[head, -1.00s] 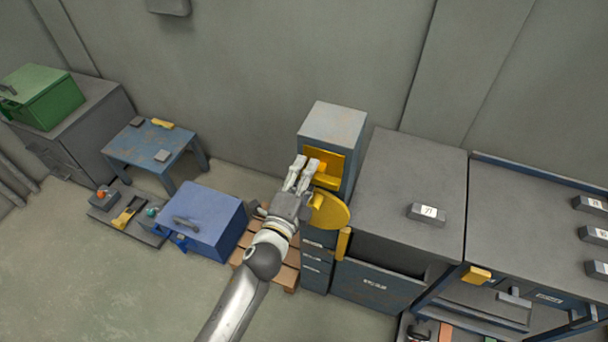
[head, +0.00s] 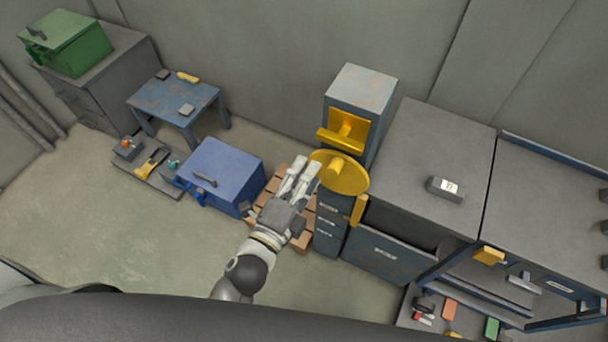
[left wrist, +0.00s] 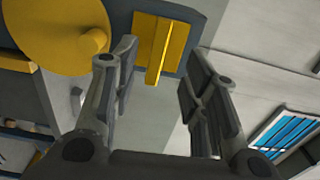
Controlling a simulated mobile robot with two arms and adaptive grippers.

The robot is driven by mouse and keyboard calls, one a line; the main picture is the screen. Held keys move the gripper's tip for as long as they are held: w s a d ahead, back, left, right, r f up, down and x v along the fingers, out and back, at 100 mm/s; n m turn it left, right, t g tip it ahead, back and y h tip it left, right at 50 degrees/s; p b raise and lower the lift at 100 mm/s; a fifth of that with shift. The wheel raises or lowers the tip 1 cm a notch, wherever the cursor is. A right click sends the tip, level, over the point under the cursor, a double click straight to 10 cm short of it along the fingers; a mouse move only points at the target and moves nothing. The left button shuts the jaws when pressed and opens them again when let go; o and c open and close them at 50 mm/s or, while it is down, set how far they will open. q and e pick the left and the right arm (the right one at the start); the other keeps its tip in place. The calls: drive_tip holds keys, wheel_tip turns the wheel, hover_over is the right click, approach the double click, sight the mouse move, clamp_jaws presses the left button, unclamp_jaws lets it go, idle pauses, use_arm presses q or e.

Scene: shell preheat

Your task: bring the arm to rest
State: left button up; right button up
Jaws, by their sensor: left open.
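My left gripper (head: 302,180) is in the middle of the head view, in front of the tall blue cabinet (head: 358,92). It is open, with nothing between its fingers. In the left wrist view its two fingers (left wrist: 160,85) stand well apart. The yellow round disc (head: 340,173) on the cabinet is just right of the fingertips in the head view. The yellow panel with a bar (head: 346,131) is above the disc; it also shows past the fingers in the left wrist view (left wrist: 172,38). My right gripper is not in view.
A blue box (head: 222,172) is left of my gripper, and a wooden pallet (head: 272,188) lies beneath it. A grey cabinet (head: 425,165) with a labelled block (head: 444,187) stands right. A small blue table (head: 175,102) stands back left. Floor at the left front is clear.

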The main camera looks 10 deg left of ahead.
use_arm(q)
drive_tip(key=shift+s, duration=0.1)
idle(0.5)
drive_tip(key=s+a+f+n+g+y, duration=0.1)
drive_tip(key=s+a+f+n+g, duration=0.2)
drive_tip(key=f, duration=0.9)
drive_tip(key=s+a+f+n+g+y, duration=0.1)
drive_tip(key=s+a+f+n+g, duration=0.2)
drive_tip(key=f, duration=0.9)
drive_tip(key=s+a+f+n+g+y, duration=0.15)
drive_tip(key=s+f+n, duration=0.3)
drive_tip(key=f, duration=0.75)
drive_tip(key=s+a+f+n+g, duration=0.2)
drive_tip(key=s+f, duration=0.3)
drive_tip(key=s, duration=0.3)
drive_tip(key=s+a+f+n+g+y, duration=0.1)
drive_tip(key=s+a+f+n+g, duration=0.2)
drive_tip(key=s, duration=0.5)
drive_tip(key=s+a+f+n+g+y, duration=0.1)
drive_tip(key=s+a+f+n+g, duration=0.2)
drive_tip(key=s+f, duration=0.4)
drive_tip(key=shift+s+a+f+g, duration=0.35)
drive_tip(key=shift+s+a, duration=0.35)
drive_tip(key=shift+a, duration=0.2)
